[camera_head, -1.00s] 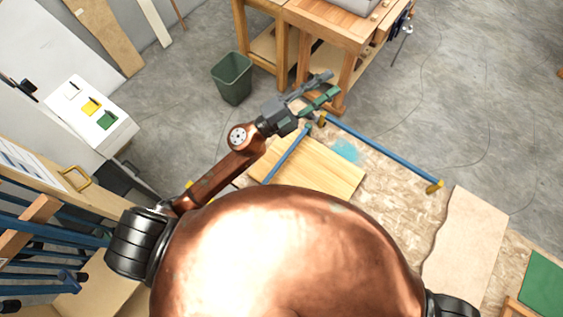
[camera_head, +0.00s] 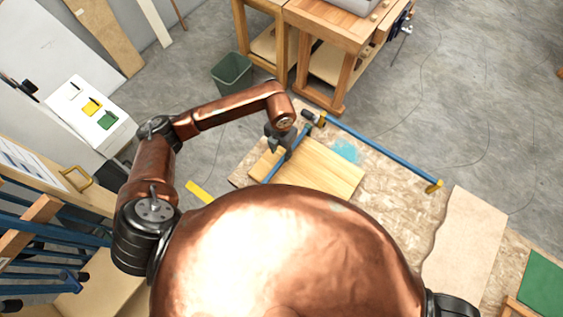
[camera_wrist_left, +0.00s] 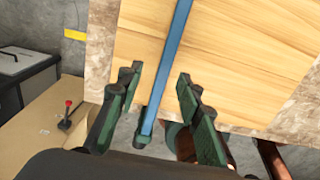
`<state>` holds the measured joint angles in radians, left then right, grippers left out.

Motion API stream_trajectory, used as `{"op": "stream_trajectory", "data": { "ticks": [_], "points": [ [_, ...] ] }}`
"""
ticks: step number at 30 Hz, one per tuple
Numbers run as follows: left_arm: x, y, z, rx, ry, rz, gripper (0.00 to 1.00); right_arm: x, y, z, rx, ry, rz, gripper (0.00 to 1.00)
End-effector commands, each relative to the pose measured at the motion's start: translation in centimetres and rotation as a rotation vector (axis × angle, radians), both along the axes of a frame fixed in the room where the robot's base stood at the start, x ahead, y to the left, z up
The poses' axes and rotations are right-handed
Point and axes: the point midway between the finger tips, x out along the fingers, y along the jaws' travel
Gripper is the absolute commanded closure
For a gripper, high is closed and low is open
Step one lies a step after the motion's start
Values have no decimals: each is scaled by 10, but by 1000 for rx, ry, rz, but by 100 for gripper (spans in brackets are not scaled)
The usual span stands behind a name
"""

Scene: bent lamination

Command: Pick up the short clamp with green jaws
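The short clamp has a slim blue bar (camera_head: 275,168) that lies over the pale wooden panel (camera_head: 325,170) in the head view. Its far end is near the corner of the workbench, partly hidden by my left arm. In the left wrist view the blue bar (camera_wrist_left: 167,75) runs between the two fingers, and green shows at its lower end (camera_wrist_left: 143,138). My left gripper (camera_head: 279,140) points down over the panel's left part. It is open, one finger on each side of the bar (camera_wrist_left: 158,92); I cannot tell how far above it. My right gripper is out of view.
A longer blue clamp (camera_head: 385,154) with yellow ends lies along the bench's far edge, close to the short clamp's far end. A rough-edged board (camera_head: 465,240) lies at right. A green bin (camera_head: 232,72) stands on the floor. Bare chipboard (camera_head: 390,205) is right of the panel.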

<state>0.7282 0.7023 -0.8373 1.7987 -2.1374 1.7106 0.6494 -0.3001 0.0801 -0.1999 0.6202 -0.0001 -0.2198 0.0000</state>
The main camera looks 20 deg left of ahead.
Motion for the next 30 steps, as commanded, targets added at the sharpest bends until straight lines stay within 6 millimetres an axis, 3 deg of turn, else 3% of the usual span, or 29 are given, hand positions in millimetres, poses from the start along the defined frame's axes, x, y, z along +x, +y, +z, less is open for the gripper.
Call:
{"op": "stream_trajectory", "data": {
  "ticks": [15, 23, 30],
  "points": [
    [-4, -6, -60, -7, 2, 0, 67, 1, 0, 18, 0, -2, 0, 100],
    [-3, -6, -63, -7, 1, -2, 67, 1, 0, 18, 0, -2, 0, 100],
    [-3, -6, -62, -7, 1, -2, 84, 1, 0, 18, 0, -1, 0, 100]
  ]
}}
